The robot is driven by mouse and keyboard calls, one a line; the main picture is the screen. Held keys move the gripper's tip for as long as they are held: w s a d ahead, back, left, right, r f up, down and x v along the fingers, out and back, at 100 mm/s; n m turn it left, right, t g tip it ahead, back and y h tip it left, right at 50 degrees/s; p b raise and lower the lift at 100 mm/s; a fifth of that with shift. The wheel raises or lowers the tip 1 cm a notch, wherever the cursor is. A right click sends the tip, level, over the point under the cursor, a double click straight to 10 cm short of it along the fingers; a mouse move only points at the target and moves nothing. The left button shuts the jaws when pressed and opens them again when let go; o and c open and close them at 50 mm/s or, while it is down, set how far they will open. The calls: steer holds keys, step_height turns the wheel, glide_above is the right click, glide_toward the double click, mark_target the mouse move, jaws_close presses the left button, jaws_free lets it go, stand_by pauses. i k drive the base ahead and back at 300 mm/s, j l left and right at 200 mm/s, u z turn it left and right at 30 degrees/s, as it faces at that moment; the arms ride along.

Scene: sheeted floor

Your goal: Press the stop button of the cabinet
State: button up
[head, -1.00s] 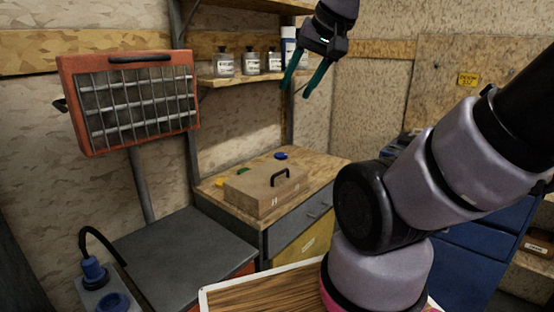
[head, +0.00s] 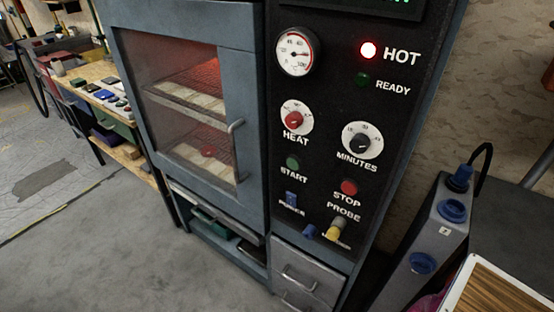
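The cabinet (head: 187,28) is a grey-blue oven-like unit with a glass door and a black control panel on its right side. The stop button (head: 349,187) is a small round red button on the panel, above the word STOP. The green start button (head: 292,162) is to its left. The HOT lamp (head: 368,50) glows red and the READY lamp (head: 362,80) is dark. My gripper is not in view now, so its state and distance from the button are hidden.
A grey box with blue sockets (head: 440,228) stands right of the cabinet, with a black cable above it. A wood-topped surface (head: 495,290) is at the bottom right. A workbench (head: 92,72) with small items stands at the left. The floor (head: 95,240) in front is clear.

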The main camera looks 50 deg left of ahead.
mark_target(349, 187)
steer(key=u, duration=1.9)
